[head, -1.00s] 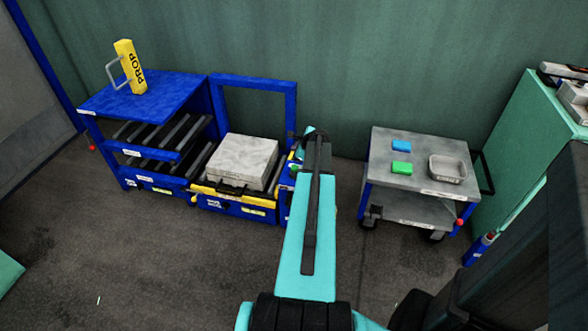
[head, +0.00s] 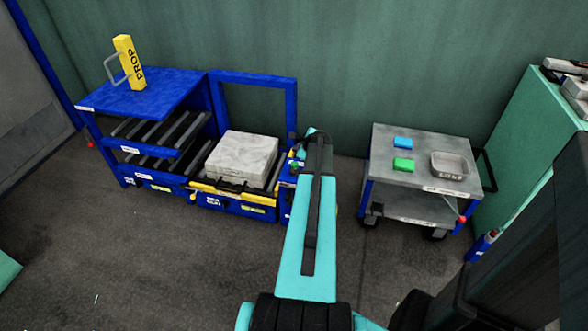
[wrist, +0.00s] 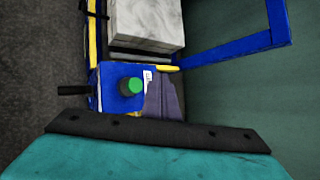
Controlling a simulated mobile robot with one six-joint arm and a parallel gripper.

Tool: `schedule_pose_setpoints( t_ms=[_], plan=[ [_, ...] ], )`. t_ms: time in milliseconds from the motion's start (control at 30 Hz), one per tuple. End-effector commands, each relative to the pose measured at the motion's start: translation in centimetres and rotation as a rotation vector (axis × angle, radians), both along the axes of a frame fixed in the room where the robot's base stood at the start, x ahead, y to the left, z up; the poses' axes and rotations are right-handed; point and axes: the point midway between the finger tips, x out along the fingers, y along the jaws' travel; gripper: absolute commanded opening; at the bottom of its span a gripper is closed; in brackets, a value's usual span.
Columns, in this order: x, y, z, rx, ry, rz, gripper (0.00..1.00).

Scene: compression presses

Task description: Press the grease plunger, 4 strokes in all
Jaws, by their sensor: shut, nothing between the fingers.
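The grease plunger (wrist: 131,85) is a round knob with a green top and a dark side. It stands on a blue box (wrist: 105,78) in the wrist view. My gripper (wrist: 164,84) is shut and empty. Its dark fingers show just right of the plunger, apart from it in the picture; I cannot tell their height above the box. In the head view, the blue box (head: 288,181) shows left of my arm, and my arm hides the fingers. How far down the plunger is pressed cannot be told.
A pale stone-like block (head: 242,157) sits in the blue press frame (head: 254,80) beside the box. A blue rack (head: 150,92) carries a yellow PROP block (head: 127,62). A grey cart (head: 420,141) stands to the right. Floor is clear in front.

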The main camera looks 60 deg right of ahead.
Motion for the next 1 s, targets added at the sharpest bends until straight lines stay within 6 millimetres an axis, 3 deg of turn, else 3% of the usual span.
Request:
schedule_pose_setpoints(
  t_ms=[533, 1000],
  plan=[
    [0.0, 0.0, -5.0, 0.001, 0.000, -0.001, 0.00],
    [0.0, 0.0, -5.7, 0.000, 0.000, 0.000, 0.00]
  ],
)
